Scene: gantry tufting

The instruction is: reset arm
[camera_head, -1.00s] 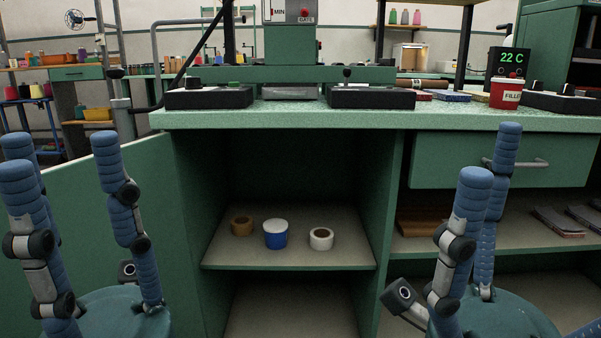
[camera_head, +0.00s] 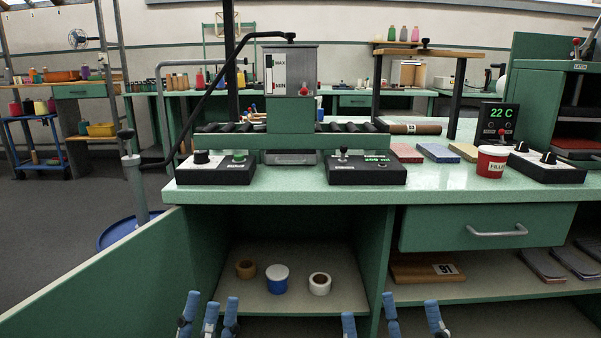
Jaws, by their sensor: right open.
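My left gripper (camera_head: 209,306) shows at the bottom edge, left of centre. Its blue fingertips stand apart with nothing between them. My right gripper (camera_head: 396,307) shows at the bottom edge, right of centre, open and empty. Both palms and the arms are below the frame. Both grippers appear in front of the lower part of the green bench cabinet (camera_head: 375,235). Neither is seen touching anything.
The cabinet door (camera_head: 110,275) stands open at left. The shelf holds a brown roll (camera_head: 245,269), a blue jar with a white lid (camera_head: 277,279) and a white roll (camera_head: 319,284). Control boxes and a red cup (camera_head: 490,161) stand on the bench (camera_head: 440,181).

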